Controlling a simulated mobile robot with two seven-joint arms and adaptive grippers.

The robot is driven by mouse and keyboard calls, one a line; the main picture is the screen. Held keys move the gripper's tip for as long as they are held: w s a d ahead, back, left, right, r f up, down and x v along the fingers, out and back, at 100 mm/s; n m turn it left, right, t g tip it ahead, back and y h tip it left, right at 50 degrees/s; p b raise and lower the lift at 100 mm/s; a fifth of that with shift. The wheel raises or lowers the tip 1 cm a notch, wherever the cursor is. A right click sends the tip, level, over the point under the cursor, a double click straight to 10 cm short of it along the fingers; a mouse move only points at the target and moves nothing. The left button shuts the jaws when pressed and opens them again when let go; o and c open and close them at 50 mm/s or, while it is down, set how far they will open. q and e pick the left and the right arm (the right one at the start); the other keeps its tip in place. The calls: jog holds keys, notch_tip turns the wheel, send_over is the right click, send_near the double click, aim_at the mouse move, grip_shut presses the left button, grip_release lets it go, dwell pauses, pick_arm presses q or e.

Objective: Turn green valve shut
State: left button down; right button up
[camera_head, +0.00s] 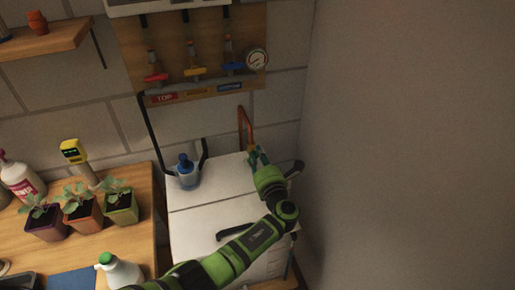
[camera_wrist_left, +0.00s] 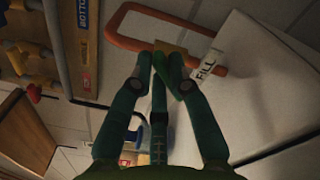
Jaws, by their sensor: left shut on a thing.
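The green valve (camera_wrist_left: 176,72) shows in the left wrist view as a green handle on a brass-coloured body, on an orange pipe (camera_wrist_left: 125,42) beside a white FILL tag (camera_wrist_left: 207,66). My left gripper (camera_wrist_left: 163,72) is shut on the green handle, and its fingers partly cover it. In the head view my left gripper (camera_head: 257,157) is at the lower end of the orange pipe (camera_head: 246,128), above the white tank or cabinet top (camera_head: 215,217). There the valve is mostly hidden by the gripper, so its angle is hard to tell. My right gripper is not in view.
A wooden board above carries red (camera_head: 155,77), yellow (camera_head: 195,71) and blue (camera_head: 233,66) valves and a gauge (camera_head: 257,60). Potted seedlings (camera_head: 83,214) stand on the left bench. A bare wall (camera_head: 415,150) closes the right side.

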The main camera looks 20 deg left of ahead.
pick_arm(q)
jog(key=m+p, duration=0.1)
jog(key=m, duration=0.1)
jog(key=m+p, duration=0.1)
jog(key=m, duration=0.1)
jog(key=shift+w+d+m+p, duration=0.15)
jog(key=shift+d+m+p, duration=0.05)
jog(key=shift+m+p, duration=0.1)
jog(key=shift+d+f+m+p, duration=0.1)
jog(key=shift+f+m+p, duration=0.2)
jog(key=shift+m, duration=0.8)
jog(key=shift+f+m+p, duration=0.1)
jog(key=shift+m+p, duration=0.25)
jog(key=shift+m, duration=0.75)
jog(key=c, duration=1.2)
grip_release()
